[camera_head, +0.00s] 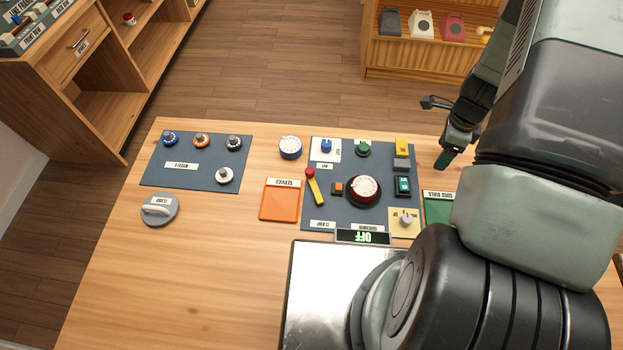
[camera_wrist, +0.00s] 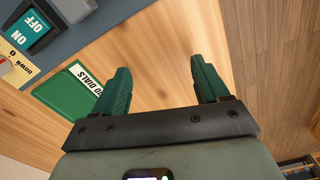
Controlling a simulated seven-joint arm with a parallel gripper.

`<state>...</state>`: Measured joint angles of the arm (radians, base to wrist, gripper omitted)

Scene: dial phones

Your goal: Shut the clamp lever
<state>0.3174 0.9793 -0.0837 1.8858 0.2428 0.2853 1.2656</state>
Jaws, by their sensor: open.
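The clamp lever (camera_head: 316,188) is a yellow bar with a red knob at its upper end. It stands at the left side of the blue-grey panel (camera_head: 330,212), left of a dark red dial with a white face (camera_head: 364,189), and leans slightly from upright in the head view. A "CLAMP" label (camera_head: 322,224) sits below it. My gripper (camera_head: 446,158) is at the right of the panel, well apart from the lever. In the wrist view my gripper (camera_wrist: 160,88) has its two green fingers spread with nothing between them. The lever is out of the wrist view.
An ON/OFF rocker switch (camera_head: 403,186), yellow block (camera_head: 402,146), green button (camera_head: 363,149) and small knob (camera_head: 406,220) stand on the panel's right half. A green "GOOD DIALS" tray (camera_wrist: 68,94) lies beside it. An orange tray (camera_head: 280,201) lies left. Bare wood lies front left.

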